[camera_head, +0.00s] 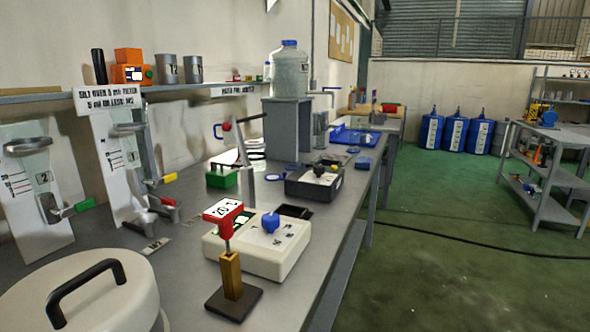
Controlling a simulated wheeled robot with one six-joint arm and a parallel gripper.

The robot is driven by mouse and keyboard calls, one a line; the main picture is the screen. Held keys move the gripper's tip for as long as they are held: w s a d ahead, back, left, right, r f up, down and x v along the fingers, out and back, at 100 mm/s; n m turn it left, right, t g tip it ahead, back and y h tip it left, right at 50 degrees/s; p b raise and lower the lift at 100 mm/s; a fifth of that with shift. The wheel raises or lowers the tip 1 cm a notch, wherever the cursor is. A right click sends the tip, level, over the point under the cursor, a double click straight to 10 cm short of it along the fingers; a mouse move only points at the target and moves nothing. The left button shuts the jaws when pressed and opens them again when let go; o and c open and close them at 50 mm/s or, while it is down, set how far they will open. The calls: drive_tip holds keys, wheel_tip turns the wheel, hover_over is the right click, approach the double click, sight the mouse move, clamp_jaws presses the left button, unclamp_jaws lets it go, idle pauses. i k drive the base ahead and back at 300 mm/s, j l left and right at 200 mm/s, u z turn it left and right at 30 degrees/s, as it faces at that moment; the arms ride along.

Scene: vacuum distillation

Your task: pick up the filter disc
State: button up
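I cannot pick out the filter disc with certainty. A small blue ring (275,177) lies flat on the bench, left of a dark tray (315,184) that holds small items. I cannot tell whether either holds the disc. My gripper is not in view, and nothing is seen held.
The long grey bench (185,262) carries a white lidded pot (85,293), a red-topped brass stand (232,285), a cream box with a blue knob (262,246) and a large clear bottle (290,72) on a grey block. Two upright panels stand at left. Green floor (440,270) at right is mostly clear.

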sight(269, 177)
drive_tip(key=i+l+u, duration=0.2)
drive_tip(key=i+l, duration=0.25)
drive_tip(key=i+l+u, duration=0.15)
drive_tip(key=i+l, duration=0.35)
drive_tip(key=i+l+u, duration=0.2)
drive_tip(key=i+l, duration=0.4)
drive_tip(key=i+l+u, duration=0.15)
drive_tip(key=i+l, duration=0.25)
drive_tip(key=l, duration=0.25)
